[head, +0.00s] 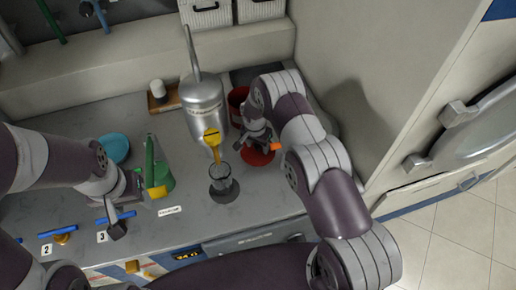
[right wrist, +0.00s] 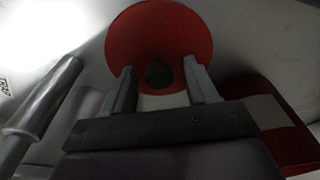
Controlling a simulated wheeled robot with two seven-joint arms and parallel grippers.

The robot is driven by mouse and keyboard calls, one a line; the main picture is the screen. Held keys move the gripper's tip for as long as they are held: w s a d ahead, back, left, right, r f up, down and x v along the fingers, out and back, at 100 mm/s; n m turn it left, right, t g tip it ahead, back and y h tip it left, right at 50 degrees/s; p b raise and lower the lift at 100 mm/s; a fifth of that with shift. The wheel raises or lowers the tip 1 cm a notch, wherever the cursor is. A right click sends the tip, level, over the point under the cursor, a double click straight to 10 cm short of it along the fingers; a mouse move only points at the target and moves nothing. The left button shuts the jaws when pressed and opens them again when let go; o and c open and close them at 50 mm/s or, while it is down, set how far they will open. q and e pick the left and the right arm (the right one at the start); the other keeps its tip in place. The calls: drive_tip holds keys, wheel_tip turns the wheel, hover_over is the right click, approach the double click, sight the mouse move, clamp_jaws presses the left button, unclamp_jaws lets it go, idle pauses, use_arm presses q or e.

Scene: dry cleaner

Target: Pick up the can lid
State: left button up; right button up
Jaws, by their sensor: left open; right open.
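The can lid (head: 257,156) is a flat red disc on the grey counter, partly covered by my right gripper in the head view. In the right wrist view the lid (right wrist: 160,30) lies ahead, with its dark round knob (right wrist: 159,74) between the two fingers. My right gripper (right wrist: 160,82) is open; I cannot tell whether its fingers touch the lid. In the head view the right gripper (head: 258,143) is over the lid. My left gripper (head: 122,210) is open and empty, low over the counter's left front.
A red can (head: 237,100) stands behind the lid. A steel vessel with a yellow tap (head: 203,105) and a dark glass cup (head: 222,184) stand to the left. A wall bounds the right.

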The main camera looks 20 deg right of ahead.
drive_tip(key=shift+s+a+r, duration=0.1)
drive_tip(key=shift+s, duration=0.05)
drive_tip(key=c, duration=1)
clamp_jaws()
drive_tip(key=shift+r, duration=0.1)
